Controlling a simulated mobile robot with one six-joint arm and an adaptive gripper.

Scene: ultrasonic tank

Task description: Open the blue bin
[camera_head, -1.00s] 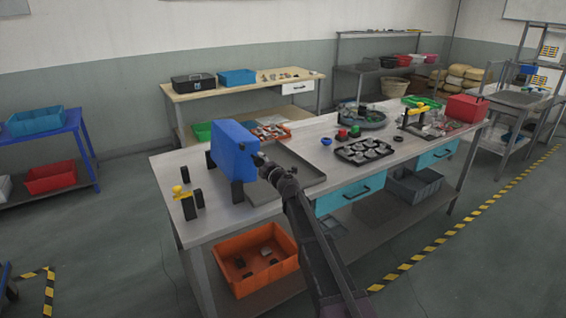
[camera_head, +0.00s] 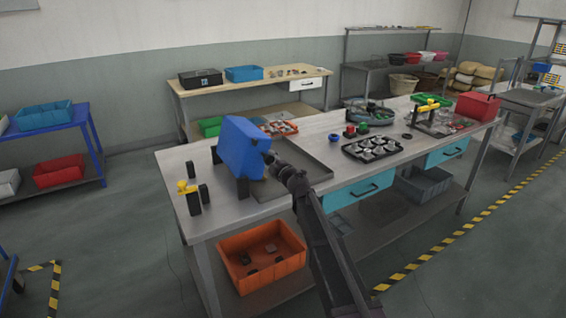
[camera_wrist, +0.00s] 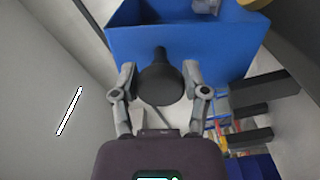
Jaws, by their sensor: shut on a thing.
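The blue bin (camera_head: 241,148) stands on dark supports at the left end of the grey workbench and looks slightly tilted. In the wrist view its blue front wall (camera_wrist: 205,48) fills the top, with part of its open inside showing above the rim. A dark round knob (camera_wrist: 160,85) on a short stem sticks out from that wall. My gripper (camera_wrist: 160,74) has one finger on each side of the knob and is shut on it. In the head view my gripper (camera_head: 269,160) is at the bin's right side, small and partly merged with the bin, so the knob is hard to make out.
A black tray of round parts (camera_head: 372,149) is farther right. An orange crate (camera_head: 262,258) sits on the lower shelf.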

